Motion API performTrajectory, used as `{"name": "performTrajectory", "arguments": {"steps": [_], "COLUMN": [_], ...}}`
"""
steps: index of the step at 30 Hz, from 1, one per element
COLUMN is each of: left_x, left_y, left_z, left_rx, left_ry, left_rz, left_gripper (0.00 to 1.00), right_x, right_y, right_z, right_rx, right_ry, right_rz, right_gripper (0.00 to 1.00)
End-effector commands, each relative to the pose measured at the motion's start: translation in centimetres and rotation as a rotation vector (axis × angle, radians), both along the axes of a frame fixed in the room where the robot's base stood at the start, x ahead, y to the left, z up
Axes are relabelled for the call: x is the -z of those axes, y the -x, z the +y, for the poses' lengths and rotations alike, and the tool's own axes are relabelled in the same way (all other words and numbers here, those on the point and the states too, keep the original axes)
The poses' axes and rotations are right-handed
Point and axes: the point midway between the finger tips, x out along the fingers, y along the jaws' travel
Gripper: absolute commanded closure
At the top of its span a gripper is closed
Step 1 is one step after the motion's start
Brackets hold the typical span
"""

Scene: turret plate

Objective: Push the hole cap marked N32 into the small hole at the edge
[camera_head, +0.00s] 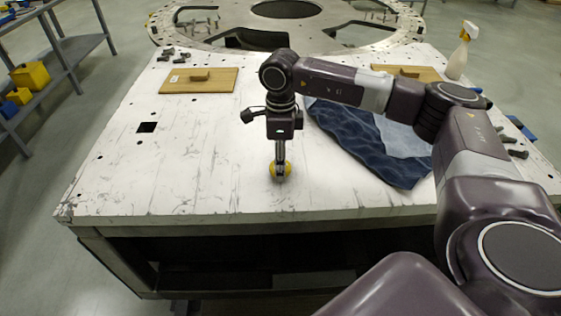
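A small round yellow cap (287,171) is near the front middle of the white table. My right gripper (280,172) points straight down at it. Its narrow fingers look closed together on the cap's middle, with yellow showing on both sides. I cannot tell whether the cap touches the table, and no N32 mark is readable. The small hole at the edge cannot be made out under or around the cap. My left gripper is not in view.
Blue cloth (365,150) lies right of the gripper. A spray bottle (460,55) stands at back right. A large ring plate (225,22) is behind.

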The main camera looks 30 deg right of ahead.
Motion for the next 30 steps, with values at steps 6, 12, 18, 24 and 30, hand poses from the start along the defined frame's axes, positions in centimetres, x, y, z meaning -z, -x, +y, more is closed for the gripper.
{"name": "performTrajectory", "arguments": {"steps": [6,12,18,24,30], "left_x": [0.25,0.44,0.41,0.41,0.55], "left_y": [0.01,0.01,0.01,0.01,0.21], "left_z": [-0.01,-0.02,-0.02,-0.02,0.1], "left_rx": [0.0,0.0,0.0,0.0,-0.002], "left_ry": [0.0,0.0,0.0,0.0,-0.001], "left_rz": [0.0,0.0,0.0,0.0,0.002], "left_gripper": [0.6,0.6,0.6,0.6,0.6], "right_x": [0.31,0.56,0.56,0.55,-0.08], "right_y": [-0.02,-0.02,0.0,0.0,-0.06], "right_z": [0.01,0.01,0.01,0.01,0.03], "right_rx": [0.0,0.0,0.0,0.0,0.0], "right_ry": [0.0,0.0,0.0,0.0,-0.001], "right_rz": [0.0,0.0,0.0,0.0,-0.002], "right_gripper": [0.83,0.83,0.42,0.39,0.39]}}
